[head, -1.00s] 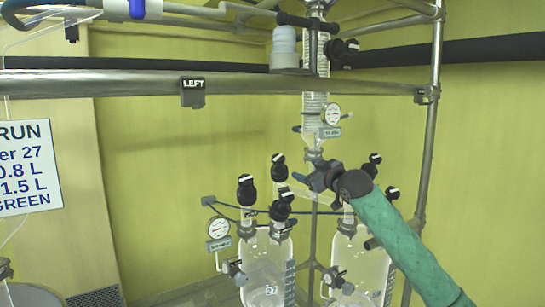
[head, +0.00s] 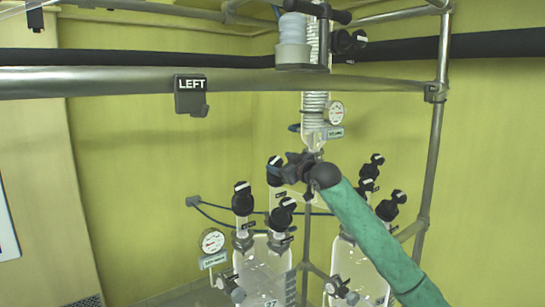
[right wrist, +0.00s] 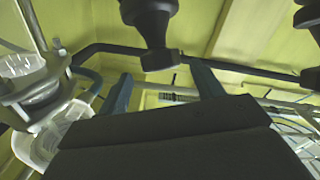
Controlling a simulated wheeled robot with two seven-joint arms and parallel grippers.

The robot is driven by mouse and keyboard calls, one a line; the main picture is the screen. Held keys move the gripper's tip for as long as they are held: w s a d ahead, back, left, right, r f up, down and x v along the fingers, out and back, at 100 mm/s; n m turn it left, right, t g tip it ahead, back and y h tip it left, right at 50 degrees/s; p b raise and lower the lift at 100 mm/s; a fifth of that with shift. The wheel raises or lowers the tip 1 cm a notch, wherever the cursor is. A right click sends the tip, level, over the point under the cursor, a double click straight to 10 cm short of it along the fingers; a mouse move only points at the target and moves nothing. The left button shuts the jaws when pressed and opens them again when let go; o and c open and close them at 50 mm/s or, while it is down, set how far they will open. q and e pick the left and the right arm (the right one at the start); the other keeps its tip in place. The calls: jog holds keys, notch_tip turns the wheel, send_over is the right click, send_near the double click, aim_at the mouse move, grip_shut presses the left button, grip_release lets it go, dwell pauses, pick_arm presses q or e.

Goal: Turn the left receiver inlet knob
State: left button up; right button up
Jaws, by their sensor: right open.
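The left receiver (head: 262,270) is a clear glass vessel low in the middle of the head view. Black knobs with white marks stand above it: one at the left (head: 242,200), one in front (head: 281,215) and one behind (head: 275,168). Their labels are too small to read, so I cannot tell which is the inlet knob. My right gripper (head: 288,168) is right beside the rear knob in the head view. In the right wrist view its two fingers (right wrist: 160,72) are apart, and a black knob (right wrist: 152,28) shows between and beyond them. My left gripper is out of view.
The right receiver (head: 358,270) stands to the right, with several black knobs (head: 388,207) above it. A pressure gauge (head: 212,241) is left of the left receiver. A metal rail with a LEFT sign (head: 191,95) crosses above. A glass column (head: 314,115) hangs behind the gripper.

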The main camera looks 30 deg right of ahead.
aim_at(272, 161)
jog(key=w+p, duration=0.1)
jog(key=w, duration=0.3)
jog(key=shift+w+a+f+p, duration=0.15)
jog(key=shift+w+p, duration=0.25)
jog(key=shift+w, duration=0.15)
jog(key=shift+w, duration=0.1)
jog(key=shift+w+f, duration=0.1)
jog(key=shift+w, duration=0.1)
jog(key=shift+s, duration=0.1)
jog(key=c, duration=1)
